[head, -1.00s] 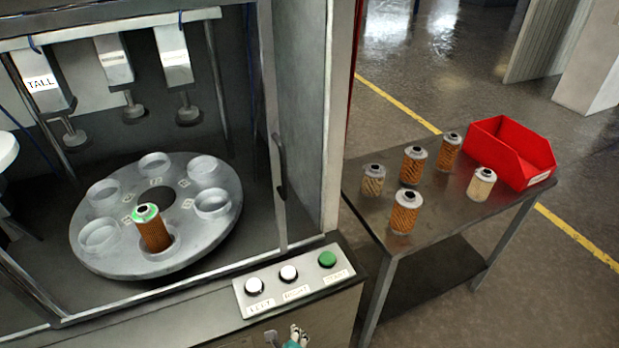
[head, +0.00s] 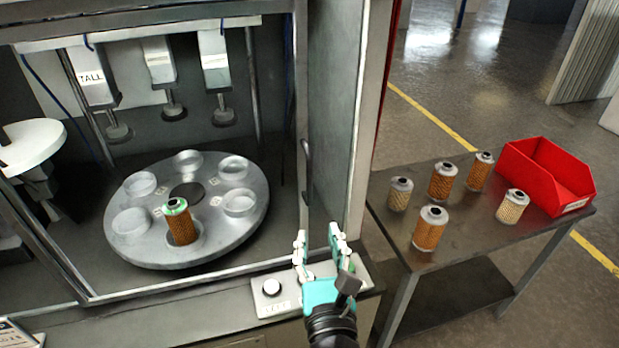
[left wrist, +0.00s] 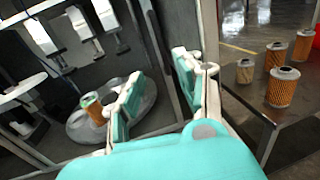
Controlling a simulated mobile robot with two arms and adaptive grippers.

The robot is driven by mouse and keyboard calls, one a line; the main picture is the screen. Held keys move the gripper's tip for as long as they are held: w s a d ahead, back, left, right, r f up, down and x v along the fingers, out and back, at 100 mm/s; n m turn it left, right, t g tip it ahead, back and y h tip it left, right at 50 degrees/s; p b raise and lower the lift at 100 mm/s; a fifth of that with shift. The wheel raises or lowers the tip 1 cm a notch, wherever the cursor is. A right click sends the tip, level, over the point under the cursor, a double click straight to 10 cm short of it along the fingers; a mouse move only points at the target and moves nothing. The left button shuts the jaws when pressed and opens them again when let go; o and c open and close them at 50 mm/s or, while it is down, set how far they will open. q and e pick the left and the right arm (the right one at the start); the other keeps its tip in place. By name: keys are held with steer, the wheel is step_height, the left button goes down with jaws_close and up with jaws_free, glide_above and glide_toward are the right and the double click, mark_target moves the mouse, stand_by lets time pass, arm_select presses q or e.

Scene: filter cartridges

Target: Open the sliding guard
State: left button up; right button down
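The sliding guard's upright edge (head: 301,120) stands at the right of the machine's front, with a dark vertical handle (head: 307,170) on it. The inside of the machine shows clearly through the front; I cannot tell whether a clear pane covers it. My left gripper (head: 319,242) is open and empty, below and slightly right of the handle, apart from it. My right gripper is not in view.
Inside, a round turntable (head: 200,250) with several cups holds an orange filter cartridge (head: 181,226) with a green top. Right of the machine, a metal side table (head: 465,225) carries several cartridges (head: 430,230) and a red bin (head: 530,180). A grey side panel (head: 335,130) stands beside the handle.

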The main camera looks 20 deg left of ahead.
mark_target(310, 182)
arm_select(q)
steer(key=p+x, duration=0.3)
steer(key=x, duration=1.3)
steer(key=shift+w+a+f, duration=0.1)
steer(key=shift+w+a, duration=0.15)
steer(key=shift+w, duration=0.35)
jaws_close()
steer(key=shift+w+f, duration=0.1)
steer(key=shift+f, duration=0.05)
